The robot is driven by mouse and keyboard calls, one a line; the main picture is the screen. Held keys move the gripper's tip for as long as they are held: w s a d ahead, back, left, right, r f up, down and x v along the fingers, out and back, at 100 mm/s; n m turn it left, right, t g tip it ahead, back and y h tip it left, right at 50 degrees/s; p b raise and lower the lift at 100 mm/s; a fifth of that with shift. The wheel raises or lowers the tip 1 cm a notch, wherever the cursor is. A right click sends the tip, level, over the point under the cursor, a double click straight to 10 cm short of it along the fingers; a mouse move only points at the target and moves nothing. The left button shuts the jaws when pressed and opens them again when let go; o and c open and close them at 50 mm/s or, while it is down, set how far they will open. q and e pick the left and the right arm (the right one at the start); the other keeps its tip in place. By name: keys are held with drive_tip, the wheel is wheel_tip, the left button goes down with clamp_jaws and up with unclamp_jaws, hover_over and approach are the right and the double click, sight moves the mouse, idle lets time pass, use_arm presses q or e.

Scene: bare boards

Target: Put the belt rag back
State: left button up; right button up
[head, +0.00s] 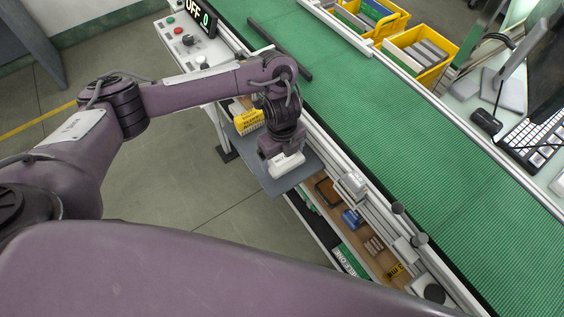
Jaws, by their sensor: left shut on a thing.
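My left gripper (284,155) reaches down over a grey plate at the near side of the conveyor. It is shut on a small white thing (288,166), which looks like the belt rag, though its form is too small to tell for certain. The grey plate (276,186) lies under it; I cannot tell whether the white thing touches the plate. The green conveyor belt (385,145) runs behind my left gripper. My right gripper is out of view.
A yellow item (249,121) is beside my left wrist. A shelf below the belt holds a blue item (351,219) and other small things. Yellow bins (420,55) stand beyond the belt. A dark bar (280,49) lies across the belt.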

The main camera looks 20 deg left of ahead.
sight(282, 156)
use_arm(q)
wheel_tip(282, 156, down, 4)
drive_tip(key=shift+r+b, duration=0.15)
drive_tip(key=shift+b, duration=0.65)
drive_tip(key=shift+f, duration=0.2)
drive_tip(key=o, duration=0.8)
drive_tip(key=shift+c, duration=0.2)
drive_tip(key=shift+r, duration=0.15)
